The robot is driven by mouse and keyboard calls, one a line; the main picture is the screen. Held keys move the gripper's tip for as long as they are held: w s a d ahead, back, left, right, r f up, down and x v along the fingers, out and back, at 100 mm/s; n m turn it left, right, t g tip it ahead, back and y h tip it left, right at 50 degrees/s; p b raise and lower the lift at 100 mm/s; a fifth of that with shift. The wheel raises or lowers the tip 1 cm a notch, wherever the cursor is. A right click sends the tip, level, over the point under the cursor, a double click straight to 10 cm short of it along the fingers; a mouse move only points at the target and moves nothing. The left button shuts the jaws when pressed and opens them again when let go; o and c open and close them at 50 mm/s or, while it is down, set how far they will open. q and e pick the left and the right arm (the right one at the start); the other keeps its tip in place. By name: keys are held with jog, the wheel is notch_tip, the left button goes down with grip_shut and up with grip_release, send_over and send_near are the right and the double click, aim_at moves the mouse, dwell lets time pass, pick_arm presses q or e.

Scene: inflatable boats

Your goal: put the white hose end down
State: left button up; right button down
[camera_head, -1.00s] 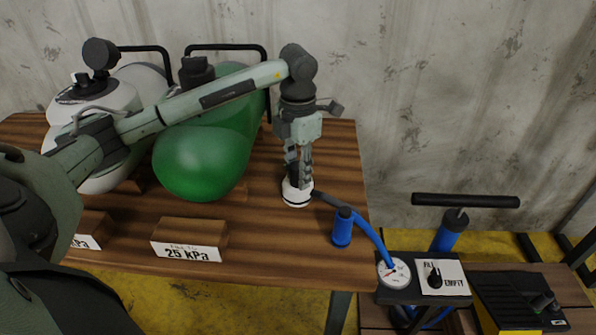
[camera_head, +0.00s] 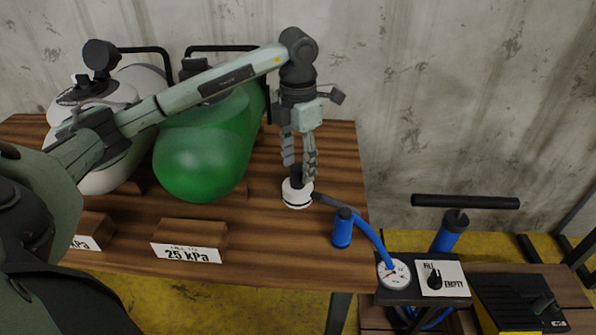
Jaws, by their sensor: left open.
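The white hose end (camera_head: 297,194) stands upright on the wooden table, right of the green inflatable tube. Its dark upper part shows between and just below my fingers, and a dark hose piece leads off to its right. My left gripper (camera_head: 298,170) points down over it with its fingers spread apart, open. I cannot tell whether a finger still touches the dark top. My right gripper is not in view.
A green tube (camera_head: 205,150) and a white tube (camera_head: 105,178) lie at the left. A 25 kPa block (camera_head: 190,240) stands in front. A blue cylinder (camera_head: 342,230) with a blue hose stands near the right edge, by a pump with a gauge (camera_head: 394,274).

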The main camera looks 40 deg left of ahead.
pick_arm(q)
notch_tip(320, 180, up, 8)
jog(key=shift+r, duration=0.15)
jog(key=shift+r+p, duration=0.3)
jog(key=shift+r, duration=0.1)
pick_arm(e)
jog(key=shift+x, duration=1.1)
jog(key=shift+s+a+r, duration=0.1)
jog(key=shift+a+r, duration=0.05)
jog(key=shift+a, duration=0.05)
